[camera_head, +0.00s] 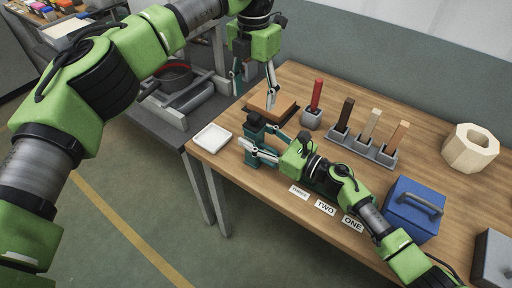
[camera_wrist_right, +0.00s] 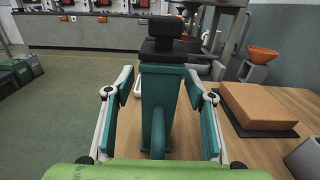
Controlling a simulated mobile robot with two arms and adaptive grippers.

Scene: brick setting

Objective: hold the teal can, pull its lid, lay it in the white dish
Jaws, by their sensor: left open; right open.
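The teal can (camera_head: 252,139) stands upright near the table's left edge, with its dark knobbed lid (camera_head: 254,122) on top. In the right wrist view, the can (camera_wrist_right: 154,100) and black lid (camera_wrist_right: 163,50) are straight ahead. My right gripper (camera_wrist_right: 159,88) is open, its fingers on either side of the can; a gap shows at the left finger, and I cannot tell if the right finger touches. My left gripper (camera_head: 255,86) is open and empty, pointing down above and behind the can. The white dish (camera_head: 212,138) lies empty on the table corner left of the can.
An orange-brown block on a dark base (camera_head: 272,105) lies behind the can, below my left gripper. A grey holder (camera_head: 311,120) with a red stick, a rack of sticks (camera_head: 362,148) and a blue box (camera_head: 413,210) stand to the right. Labels (camera_head: 325,207) lie in front.

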